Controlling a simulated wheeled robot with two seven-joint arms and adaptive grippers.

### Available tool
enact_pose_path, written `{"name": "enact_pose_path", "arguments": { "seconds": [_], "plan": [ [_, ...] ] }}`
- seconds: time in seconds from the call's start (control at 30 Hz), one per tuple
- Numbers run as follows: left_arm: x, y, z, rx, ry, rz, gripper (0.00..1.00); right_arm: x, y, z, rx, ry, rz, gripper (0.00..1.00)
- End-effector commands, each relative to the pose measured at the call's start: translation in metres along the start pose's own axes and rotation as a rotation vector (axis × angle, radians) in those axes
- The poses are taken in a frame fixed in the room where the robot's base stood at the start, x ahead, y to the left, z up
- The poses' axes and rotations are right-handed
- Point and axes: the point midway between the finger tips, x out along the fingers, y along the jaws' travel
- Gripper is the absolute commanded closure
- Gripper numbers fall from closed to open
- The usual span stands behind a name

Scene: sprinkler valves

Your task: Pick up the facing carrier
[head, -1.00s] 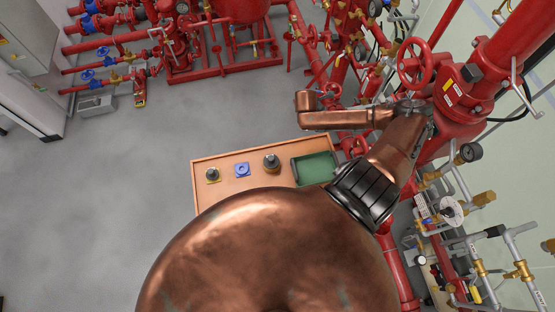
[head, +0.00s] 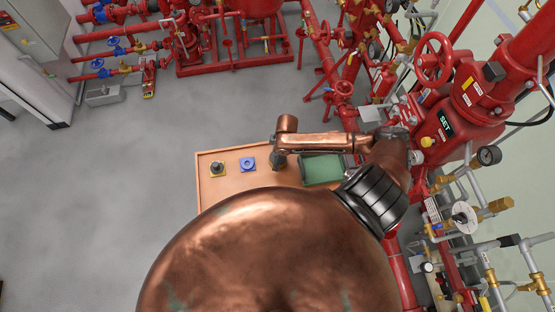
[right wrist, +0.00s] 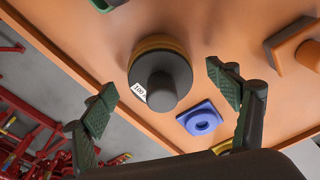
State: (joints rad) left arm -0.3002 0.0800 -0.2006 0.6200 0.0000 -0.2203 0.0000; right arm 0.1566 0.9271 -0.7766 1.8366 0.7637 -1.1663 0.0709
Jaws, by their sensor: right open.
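A dark round piece with a short stem, a brass-coloured ring and a white label (right wrist: 160,75) stands on the orange-brown tabletop; it looks like the facing carrier, though I cannot be sure. In the right wrist view my right gripper (right wrist: 162,93) is open and empty. Its two fingers appear on either side of the round piece, and I see no contact. My left gripper is not in view.
A blue square piece with a round hole (right wrist: 202,120) lies close by; it also shows in the head view (head: 248,164). Left of it is a dark piece on a yellow base (head: 217,169). A green tray (head: 322,170) lies on the tabletop's right. Red pipework stands beyond.

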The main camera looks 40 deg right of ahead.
Motion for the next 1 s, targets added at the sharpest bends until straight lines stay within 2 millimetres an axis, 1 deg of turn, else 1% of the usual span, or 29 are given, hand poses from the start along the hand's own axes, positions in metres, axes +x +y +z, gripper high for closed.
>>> {"name": "enact_pose_path", "arguments": {
  "seconds": [0.03, 0.1, 0.2, 0.47, 1.0],
  "plan": [
    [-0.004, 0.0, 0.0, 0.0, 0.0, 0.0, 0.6, 0.007, -0.002, 0.0, 0.001, -0.001, -0.001, 0.19],
    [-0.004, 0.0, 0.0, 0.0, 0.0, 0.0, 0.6, 0.017, -0.001, 0.0, 0.0, 0.0, 0.0, 0.19],
    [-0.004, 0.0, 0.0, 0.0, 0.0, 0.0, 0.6, 0.025, -0.001, 0.0, -0.001, 0.0, 0.001, 0.19],
    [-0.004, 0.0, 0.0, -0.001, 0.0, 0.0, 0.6, 0.028, 0.0, 0.001, -0.002, 0.0, 0.002, 0.19],
    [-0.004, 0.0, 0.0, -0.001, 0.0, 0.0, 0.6, 0.028, 0.0, 0.001, -0.002, 0.0, 0.002, 0.56]
  ]
}}
